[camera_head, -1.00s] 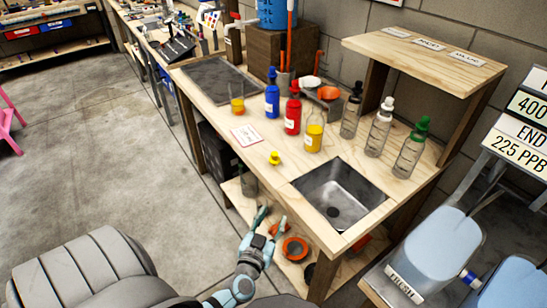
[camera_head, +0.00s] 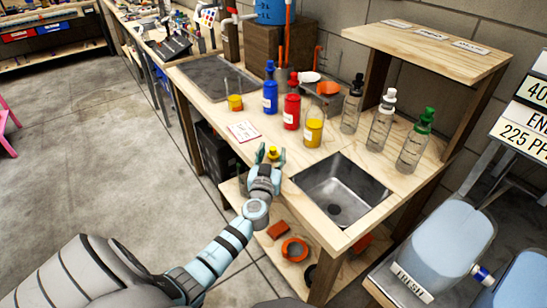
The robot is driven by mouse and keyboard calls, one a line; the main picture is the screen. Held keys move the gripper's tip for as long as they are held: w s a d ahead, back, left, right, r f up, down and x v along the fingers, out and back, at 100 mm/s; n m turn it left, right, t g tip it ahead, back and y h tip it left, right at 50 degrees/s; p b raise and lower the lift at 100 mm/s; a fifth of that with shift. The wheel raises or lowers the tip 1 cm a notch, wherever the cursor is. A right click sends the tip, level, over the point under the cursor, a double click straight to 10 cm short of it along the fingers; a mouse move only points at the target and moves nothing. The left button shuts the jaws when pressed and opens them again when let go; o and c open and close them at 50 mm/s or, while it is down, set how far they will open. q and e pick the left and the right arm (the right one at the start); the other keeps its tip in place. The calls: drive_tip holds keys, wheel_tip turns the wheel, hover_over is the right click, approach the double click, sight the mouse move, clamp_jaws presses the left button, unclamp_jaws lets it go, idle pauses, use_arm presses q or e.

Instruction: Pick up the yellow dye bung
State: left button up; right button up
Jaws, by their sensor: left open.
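The yellow dye bung (camera_head: 272,152) is a small yellow stopper on the wooden bench top (camera_head: 215,110), near the front edge and left of the sink. My left gripper (camera_head: 271,155) is open, with one teal finger on each side of the bung. The gripper body hides the lower part of the bung, and I cannot tell whether the fingers touch it. The bottle of yellow dye (camera_head: 313,131) stands behind and to the right of the bung. My right gripper is not in view.
A metal sink (camera_head: 335,187) lies right of the gripper. A blue bottle (camera_head: 270,97), a red bottle (camera_head: 291,112) and clear bottles stand behind. A card (camera_head: 242,132) and a cup with yellow liquid (camera_head: 235,103) are to the left. A raised wooden shelf (camera_head: 430,50) is at right.

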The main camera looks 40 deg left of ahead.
use_arm(q)
drive_tip(key=shift+s+r, duration=0.1)
drive_tip(key=c, duration=1)
